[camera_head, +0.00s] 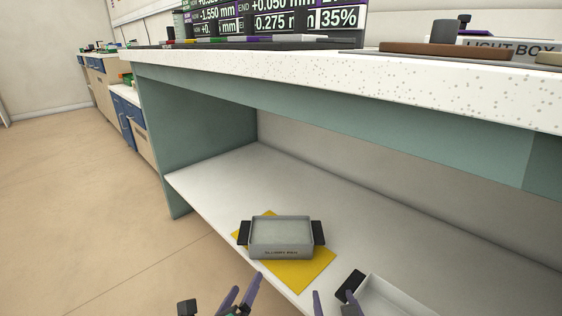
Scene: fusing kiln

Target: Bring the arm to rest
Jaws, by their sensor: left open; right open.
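The lower shelf (215,180) is bare at the back left. The second tray (385,296), with a black handle, is cut off at the bottom. A speckled worktop (400,78) overhangs the shelf, carrying a display (280,18) and a light box. Floor (90,190) is open at left.

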